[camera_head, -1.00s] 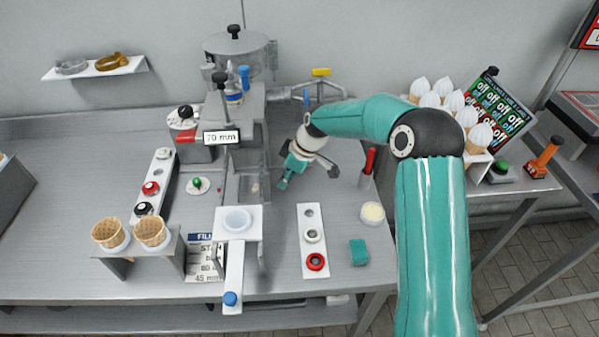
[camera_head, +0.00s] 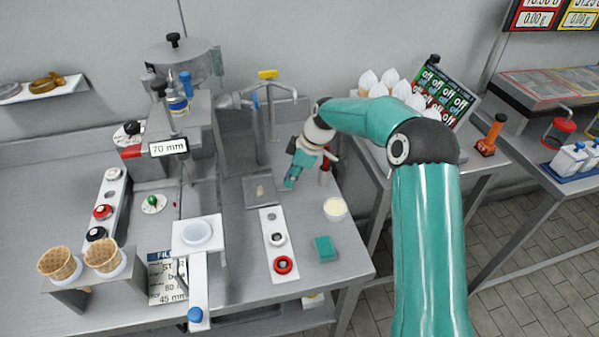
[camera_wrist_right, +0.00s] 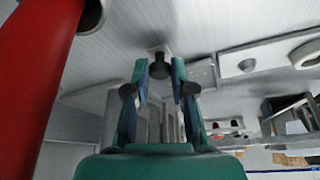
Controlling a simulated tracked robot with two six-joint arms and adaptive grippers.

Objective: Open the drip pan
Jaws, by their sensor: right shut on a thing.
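The drip pan (camera_head: 271,182) is a flat grey tray with a small pale spot in it. In the head view it lies on the counter level, out to the right of the grey machine's legs. My right gripper (camera_head: 289,184) reaches down to the pan's right edge. In the right wrist view its fingers (camera_wrist_right: 160,82) are closed around a small black knob (camera_wrist_right: 160,66), which seems to be the pan's handle. In the head view the knob is hidden by the gripper. My left gripper is not in view.
A white strip (camera_head: 268,222) with round fittings, a teal sponge (camera_head: 325,248) and a cream-filled cup (camera_head: 335,209) lie in front of the pan. A red-handled thing (camera_wrist_right: 38,75) stands close beside the gripper in the wrist view. Cones stand in a holder (camera_head: 80,281) at front left.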

